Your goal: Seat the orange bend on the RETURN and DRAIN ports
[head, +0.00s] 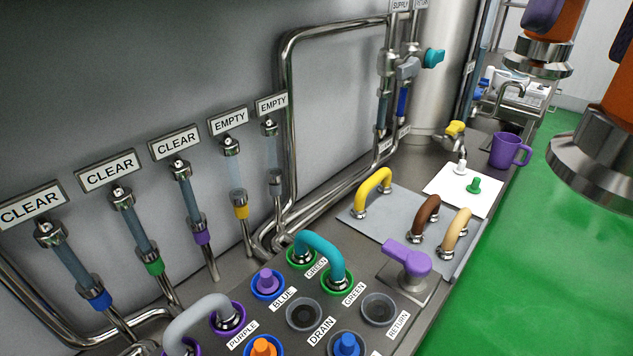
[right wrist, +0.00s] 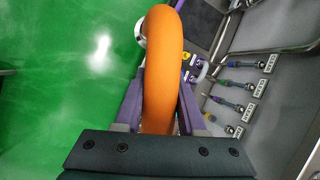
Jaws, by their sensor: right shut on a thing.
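The orange bend (right wrist: 162,65) fills the middle of the right wrist view, held between the purple fingers of my right gripper (right wrist: 160,105), which is shut on it. Green floor lies under its left side in that view. The DRAIN port (head: 305,314) and the RETURN port (head: 378,309) are side by side, dark and uncovered, at the bottom of the head view. My left gripper is in neither view.
A teal bend (head: 322,248) sits on the GREEN ports; a grey bend (head: 200,310) is left. Blue (head: 346,345) and orange (head: 263,348) plugs stand near the ports. A purple lever (head: 405,258) rises behind RETURN. Yellow, brown and tan bends lie on a grey mat (head: 385,232).

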